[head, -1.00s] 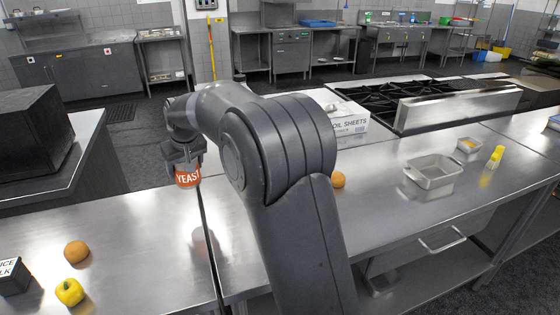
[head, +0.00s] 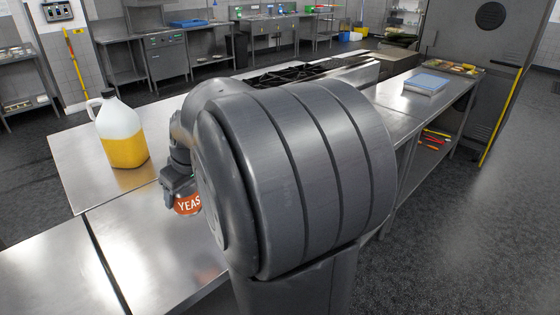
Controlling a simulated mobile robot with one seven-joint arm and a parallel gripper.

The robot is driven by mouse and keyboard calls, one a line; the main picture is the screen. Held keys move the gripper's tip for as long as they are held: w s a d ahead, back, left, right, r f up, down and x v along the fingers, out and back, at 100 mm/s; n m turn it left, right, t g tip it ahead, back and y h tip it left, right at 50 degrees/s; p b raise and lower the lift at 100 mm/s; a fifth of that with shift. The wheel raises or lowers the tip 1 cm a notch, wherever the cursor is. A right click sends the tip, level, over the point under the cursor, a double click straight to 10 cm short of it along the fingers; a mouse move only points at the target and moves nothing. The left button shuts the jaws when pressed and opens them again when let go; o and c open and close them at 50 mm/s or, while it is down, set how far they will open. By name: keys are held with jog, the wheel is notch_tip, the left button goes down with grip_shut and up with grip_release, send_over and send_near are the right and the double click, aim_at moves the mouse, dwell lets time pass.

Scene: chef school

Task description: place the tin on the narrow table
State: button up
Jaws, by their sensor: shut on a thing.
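The tin (head: 188,205) is orange-red with white lettering that starts "YEAS"; my arm hides its right side. My gripper (head: 178,193) is shut on it from above and holds it upright. The tin hangs over a steel worktop (head: 150,255), apparently above the surface, with a faint reflection below. A seam divides this worktop from another steel section (head: 50,265) at the left. I cannot tell which of these surfaces is the narrow table.
A jug of yellow liquid (head: 124,150) stands left of and behind the tin. A stove (head: 290,75) lies beyond my arm. A steel counter (head: 400,98) at the right bears a blue-topped stack (head: 427,83). The front left worktop is bare. Open floor (head: 480,230) lies right.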

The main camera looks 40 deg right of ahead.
jog(key=shift+s+d, duration=0.15)
jog(key=shift+s, duration=0.05)
jog(key=w+a+f, duration=0.2)
jog(key=a, duration=0.1)
jog(key=w+a+f, duration=0.2)
jog(key=a, duration=0.1)
jog(key=w+a+f, duration=0.2)
jog(key=a+f, duration=0.1)
jog(key=a, duration=0.1)
jog(key=shift+f, duration=2)
jog(key=shift+f, duration=0.15)
jog(key=o, duration=1.2)
jog(key=shift+c, duration=0.2)
